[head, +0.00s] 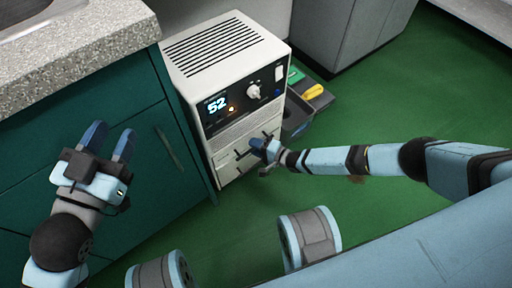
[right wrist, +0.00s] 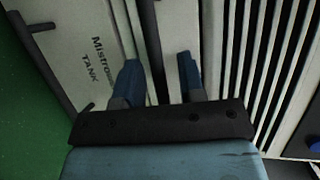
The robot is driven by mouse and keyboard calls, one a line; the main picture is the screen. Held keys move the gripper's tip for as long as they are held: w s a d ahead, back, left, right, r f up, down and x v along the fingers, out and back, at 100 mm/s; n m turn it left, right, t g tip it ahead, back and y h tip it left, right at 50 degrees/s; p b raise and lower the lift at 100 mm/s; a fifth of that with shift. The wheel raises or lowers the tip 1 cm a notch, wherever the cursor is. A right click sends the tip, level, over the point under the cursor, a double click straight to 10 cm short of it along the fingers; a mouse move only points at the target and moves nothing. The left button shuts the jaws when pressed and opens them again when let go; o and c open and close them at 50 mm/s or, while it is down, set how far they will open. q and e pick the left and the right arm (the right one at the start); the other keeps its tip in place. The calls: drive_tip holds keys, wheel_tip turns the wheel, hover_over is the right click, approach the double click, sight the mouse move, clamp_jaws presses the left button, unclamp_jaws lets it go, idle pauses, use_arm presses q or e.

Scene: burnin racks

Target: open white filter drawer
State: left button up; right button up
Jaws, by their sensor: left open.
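The white machine (head: 225,60) stands beside the teal cabinet. The white filter drawer (right wrist: 180,25) appears as a pale strip beside the vent slats in the right wrist view. A dark bar handle (right wrist: 152,45) runs along it. My right gripper (head: 264,148) is at the machine's lower front and partly hides it. In the right wrist view, its two blue fingertips (right wrist: 160,78) are apart, with the handle between them; I cannot tell whether they touch it. My left gripper (head: 110,142) is open and empty in front of the teal cabinet.
A drawer front marked "TANK" (right wrist: 75,50) lies beside the filter drawer and has its own dark handle. A dark tray (head: 298,112) and a yellow item (head: 313,91) are right of the machine. Green floor (head: 385,110) is clear around my right arm.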

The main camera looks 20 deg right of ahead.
drive_tip(key=shift+c, duration=0.2)
clamp_jaws()
drive_tip(key=shift+s, duration=0.1)
